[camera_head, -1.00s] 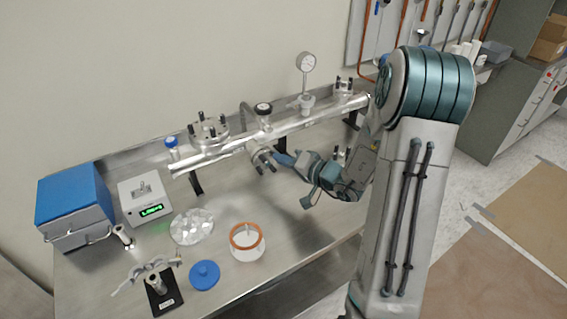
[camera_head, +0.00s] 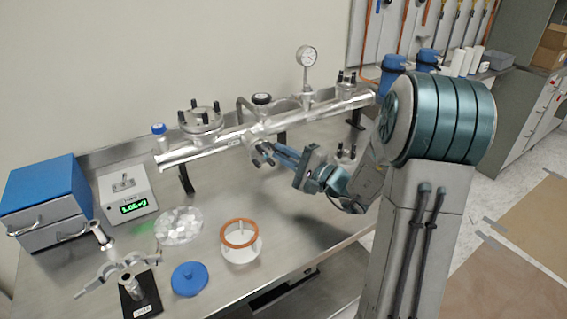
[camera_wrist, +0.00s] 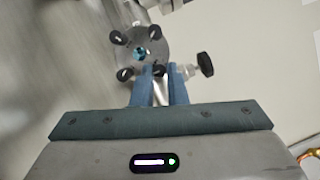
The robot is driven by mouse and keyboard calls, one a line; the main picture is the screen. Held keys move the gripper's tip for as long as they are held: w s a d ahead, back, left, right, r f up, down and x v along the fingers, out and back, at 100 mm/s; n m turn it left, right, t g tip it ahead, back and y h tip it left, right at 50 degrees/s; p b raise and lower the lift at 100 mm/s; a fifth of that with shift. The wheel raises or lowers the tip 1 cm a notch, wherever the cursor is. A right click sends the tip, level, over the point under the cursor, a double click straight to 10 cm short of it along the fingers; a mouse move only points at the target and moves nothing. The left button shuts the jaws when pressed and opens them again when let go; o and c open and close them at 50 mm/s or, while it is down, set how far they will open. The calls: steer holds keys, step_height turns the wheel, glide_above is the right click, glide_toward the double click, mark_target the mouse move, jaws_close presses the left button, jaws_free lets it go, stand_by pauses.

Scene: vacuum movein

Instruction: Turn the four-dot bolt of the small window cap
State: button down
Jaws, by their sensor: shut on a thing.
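The small window cap (camera_head: 262,151) is a metal disc on a short branch at the front of the horizontal tube. It also shows in the wrist view (camera_wrist: 143,42), face on, with several black bolts around a blue-green centre. My gripper (camera_head: 277,153) reaches it from the right. In the wrist view my gripper's blue fingers (camera_wrist: 161,76) are shut on a black-headed bolt (camera_wrist: 160,70) at the cap's near edge. The dot marks are too small to read, so I cannot tell which bolt it is.
A black knob (camera_wrist: 205,64) sits just right of the fingers. The metal tube (camera_head: 225,138) carries a larger flange (camera_head: 200,118) and a gauge (camera_head: 306,57). A copper-rimmed jar (camera_head: 240,240), a blue lid (camera_head: 189,279) and a foil-filled dish (camera_head: 179,225) stand on the bench in front.

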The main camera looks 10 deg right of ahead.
steer(key=shift+f+m+t+b, duration=0.15)
steer(key=shift+m+t+b, duration=0.5)
steer(key=shift+m, duration=1.05)
steer(key=c, duration=1.4)
jaws_free()
steer(key=shift+c, duration=0.2)
steer(key=b+v, duration=0.1)
steer(key=v, duration=1.2)
steer(key=shift+s+d+f, duration=0.15)
steer(key=shift+s, duration=0.2)
